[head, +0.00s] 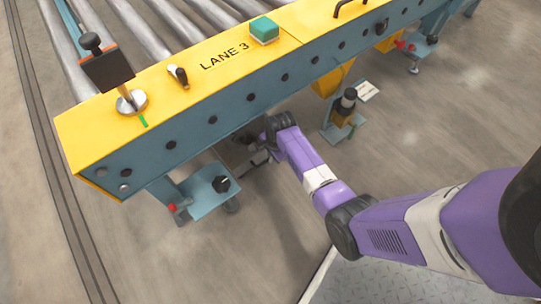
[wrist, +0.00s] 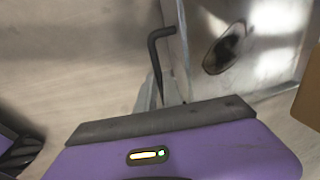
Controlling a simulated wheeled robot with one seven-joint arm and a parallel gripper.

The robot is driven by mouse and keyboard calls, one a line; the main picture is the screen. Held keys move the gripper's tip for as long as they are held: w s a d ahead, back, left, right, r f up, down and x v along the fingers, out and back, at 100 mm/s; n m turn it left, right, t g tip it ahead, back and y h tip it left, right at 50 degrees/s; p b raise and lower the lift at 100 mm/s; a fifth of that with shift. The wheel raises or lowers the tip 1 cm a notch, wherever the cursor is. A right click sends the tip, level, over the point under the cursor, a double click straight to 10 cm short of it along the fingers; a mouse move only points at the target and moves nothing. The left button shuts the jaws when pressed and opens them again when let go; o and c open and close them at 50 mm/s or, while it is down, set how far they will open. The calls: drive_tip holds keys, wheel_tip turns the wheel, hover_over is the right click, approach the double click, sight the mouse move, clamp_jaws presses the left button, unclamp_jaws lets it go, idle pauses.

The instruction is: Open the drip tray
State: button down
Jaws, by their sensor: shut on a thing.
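The drip tray (wrist: 268,75) is a shallow grey metal tray with a dark oily stain, at the upper right of the wrist view. A bent dark handle (wrist: 155,58) stands at its left side. In the head view the tray (head: 232,155) shows partly below the conveyor's blue side beam. My gripper (head: 262,156) is low beside the tray, under the beam. It is shut on the handle; its fingertips are mostly hidden behind the gripper body in the wrist view. How far out the tray sits is unclear.
The yellow-topped conveyor (head: 190,85), marked LANE 3, stands above my gripper. A blue foot bracket (head: 208,192) with a black knob is to the left. Another bracket with a black-capped part (head: 345,108) is to the right. Open floor (head: 430,120) lies in front.

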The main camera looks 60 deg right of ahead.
drive_tip(key=s+a+p, duration=0.3)
drive_tip(key=s+p, duration=0.4)
drive_tip(key=s, duration=0.4)
drive_tip(key=s+a+p, duration=0.3)
drive_tip(key=s+p, duration=0.4)
drive_tip(key=s, duration=0.5)
drive_tip(key=shift+s+a, duration=0.25)
drive_tip(key=shift+a, duration=0.15)
drive_tip(key=c, duration=1.6)
unclamp_jaws()
drive_tip(key=shift+o, duration=0.6)
wheel_tip(320, 180, up, 8)
drive_tip(key=s+p, duration=0.1)
drive_tip(key=p, duration=0.3)
drive_tip(key=shift+s+a+f+p, duration=0.15)
drive_tip(key=shift+f+p, duration=0.05)
drive_tip(key=shift+p, duration=0.1)
